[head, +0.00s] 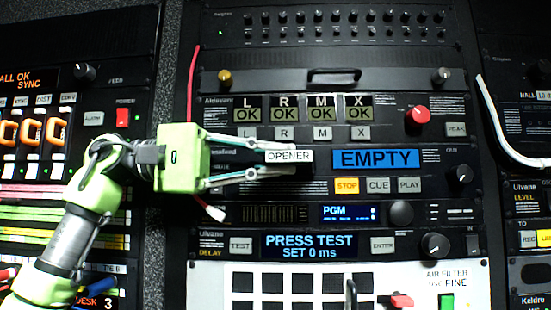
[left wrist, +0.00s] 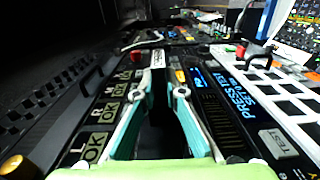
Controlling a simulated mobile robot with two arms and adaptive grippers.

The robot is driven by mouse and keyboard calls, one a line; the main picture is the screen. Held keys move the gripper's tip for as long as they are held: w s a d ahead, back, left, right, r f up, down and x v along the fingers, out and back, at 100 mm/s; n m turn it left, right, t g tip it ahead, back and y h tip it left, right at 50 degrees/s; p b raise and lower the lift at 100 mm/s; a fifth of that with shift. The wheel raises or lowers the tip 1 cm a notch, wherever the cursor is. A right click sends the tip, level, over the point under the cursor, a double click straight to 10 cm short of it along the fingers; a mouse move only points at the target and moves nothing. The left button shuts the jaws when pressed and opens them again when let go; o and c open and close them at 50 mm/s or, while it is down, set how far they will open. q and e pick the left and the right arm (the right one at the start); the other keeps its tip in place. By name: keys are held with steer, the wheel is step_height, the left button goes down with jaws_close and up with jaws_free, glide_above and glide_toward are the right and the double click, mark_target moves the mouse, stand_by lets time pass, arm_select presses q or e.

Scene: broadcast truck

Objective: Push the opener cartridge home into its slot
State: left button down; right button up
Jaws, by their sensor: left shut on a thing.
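The opener cartridge (head: 289,156) is a black block with a white OPENER label, in the middle of the rack in the head view. My left gripper (head: 262,161) reaches in from the left, its two fingers shut on the cartridge. In the left wrist view the fingers (left wrist: 165,75) run forward over the rack face, with a dark body between them. The slot is hidden behind the cartridge and fingers, so I cannot tell how deep the cartridge sits. The blue display (head: 376,158) to its right reads EMPTY. My right gripper is not in view.
STOP, CUE and PLAY buttons (head: 378,185) lie below the display. A red knob (head: 417,115) is at the upper right. A row of OK indicators (head: 303,115) is above the cartridge. A red cable (head: 193,85) hangs left, and a white cable (head: 505,135) right.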

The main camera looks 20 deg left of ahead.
arm_select(q)
steer(key=shift+w, duration=0.15)
stand_by(0.3)
steer(key=c, duration=2)
jaws_free()
steer(key=shift+r, duration=0.1)
steer(key=v, duration=1.2)
